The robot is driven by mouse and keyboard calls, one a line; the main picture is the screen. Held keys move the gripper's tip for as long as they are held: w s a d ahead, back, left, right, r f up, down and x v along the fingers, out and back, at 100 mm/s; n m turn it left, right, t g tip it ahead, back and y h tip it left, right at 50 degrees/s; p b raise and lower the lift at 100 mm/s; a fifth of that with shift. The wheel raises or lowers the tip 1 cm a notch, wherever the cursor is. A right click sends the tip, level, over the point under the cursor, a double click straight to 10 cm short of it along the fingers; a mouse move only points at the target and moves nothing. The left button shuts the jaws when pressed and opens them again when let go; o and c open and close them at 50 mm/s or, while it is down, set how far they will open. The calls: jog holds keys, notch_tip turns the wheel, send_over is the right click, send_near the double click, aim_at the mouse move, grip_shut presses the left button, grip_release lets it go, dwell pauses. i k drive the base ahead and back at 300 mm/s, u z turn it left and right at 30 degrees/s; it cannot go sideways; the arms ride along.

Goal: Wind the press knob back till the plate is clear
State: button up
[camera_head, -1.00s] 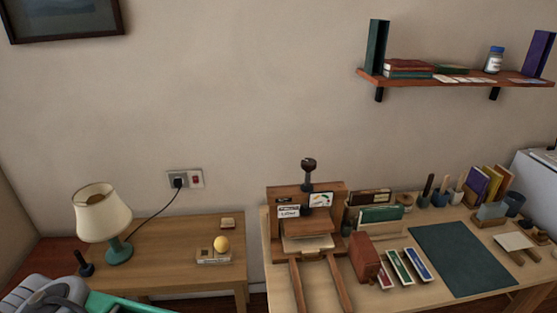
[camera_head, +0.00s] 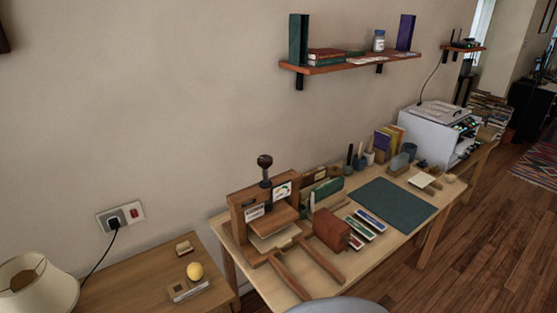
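The wooden book press (camera_head: 236,222) stands on the left part of the long table. Its dark round press knob (camera_head: 265,161) sits on top of an upright dark screw. The brown press plate (camera_head: 273,221) is below the crossbeam, over a pale block or stack (camera_head: 270,241). I cannot tell whether the plate touches it. A white label and a small dial card (camera_head: 282,191) are on the press front. Two wooden rails extend from the press toward the table's front edge. My gripper is not in view, and nothing is on the knob.
A dark green mat (camera_head: 394,204) lies on the long table (camera_head: 352,277), beside a red-brown block (camera_head: 331,230) and several slim boxes. A white machine (camera_head: 433,131) stands at the far right. A side table (camera_head: 150,262) with a lamp (camera_head: 37,284) is left. Wood floor is open at right.

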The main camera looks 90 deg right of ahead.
aim_at(265, 161)
jog(key=z, duration=0.75)
jog(key=i, duration=0.8)
jog(key=z, duration=0.75)
